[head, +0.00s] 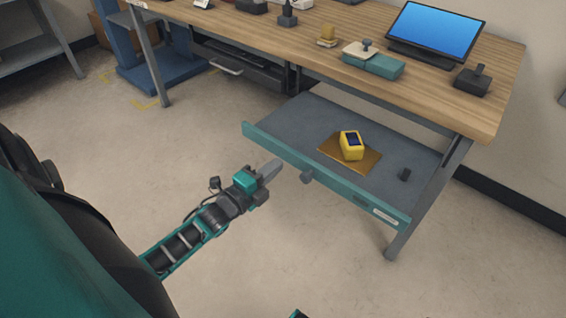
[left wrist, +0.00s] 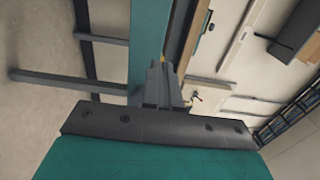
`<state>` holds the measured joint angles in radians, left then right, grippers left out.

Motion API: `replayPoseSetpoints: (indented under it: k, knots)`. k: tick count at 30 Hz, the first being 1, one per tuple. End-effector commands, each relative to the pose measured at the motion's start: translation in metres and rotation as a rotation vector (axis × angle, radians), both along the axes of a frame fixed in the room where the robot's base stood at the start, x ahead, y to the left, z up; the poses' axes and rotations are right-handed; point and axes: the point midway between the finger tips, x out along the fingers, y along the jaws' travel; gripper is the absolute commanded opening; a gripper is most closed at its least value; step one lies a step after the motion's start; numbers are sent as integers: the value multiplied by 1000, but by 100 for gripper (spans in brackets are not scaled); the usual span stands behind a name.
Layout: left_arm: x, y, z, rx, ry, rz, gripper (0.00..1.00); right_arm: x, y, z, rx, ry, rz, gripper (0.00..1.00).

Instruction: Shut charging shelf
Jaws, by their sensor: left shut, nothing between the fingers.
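The charging shelf (head: 285,120) is a grey pull-out tray with a teal front, and it stands open below the wooden table. A yellow device (head: 351,145) with a dark screen rests on a brown pad (head: 330,154) on the shelf. In the left wrist view the shut fingers (left wrist: 158,82) point toward a teal panel (left wrist: 148,30); contact cannot be told. My right gripper is not in view.
The wooden table (head: 420,95) above holds a blue-screened monitor (head: 435,30), a teal box (head: 375,64) and a dark block (head: 472,80). Table legs flank the shelf. The floor in front is clear.

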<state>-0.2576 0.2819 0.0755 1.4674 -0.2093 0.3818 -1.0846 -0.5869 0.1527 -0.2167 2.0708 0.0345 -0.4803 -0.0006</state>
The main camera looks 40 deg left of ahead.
Motion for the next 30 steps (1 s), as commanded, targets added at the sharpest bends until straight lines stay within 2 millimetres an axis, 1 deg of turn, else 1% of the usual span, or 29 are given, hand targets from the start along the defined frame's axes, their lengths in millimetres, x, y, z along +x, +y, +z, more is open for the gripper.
replayPoseSetpoints:
  k: [1, 3, 6, 9, 15, 23, 26, 30]
  knots:
    - [10, 0, -1, 1, -2, 0, 0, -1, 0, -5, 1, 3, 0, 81]
    - [20, -1, -1, 0, -2, 0, 0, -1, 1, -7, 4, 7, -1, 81]
    - [31, -2, -1, 0, -1, 0, 0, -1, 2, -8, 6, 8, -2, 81]
    - [36, -3, -1, 0, 0, 1, 0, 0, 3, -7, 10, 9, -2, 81]
    - [39, -3, 0, -1, 1, 1, 0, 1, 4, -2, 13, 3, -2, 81]
    - [39, -3, 0, -1, 1, 1, 0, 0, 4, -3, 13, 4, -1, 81]
    - [41, -3, 0, -1, 0, 1, 0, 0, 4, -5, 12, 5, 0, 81]
    - [50, -4, 0, -1, -1, 1, 0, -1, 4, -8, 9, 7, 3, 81]
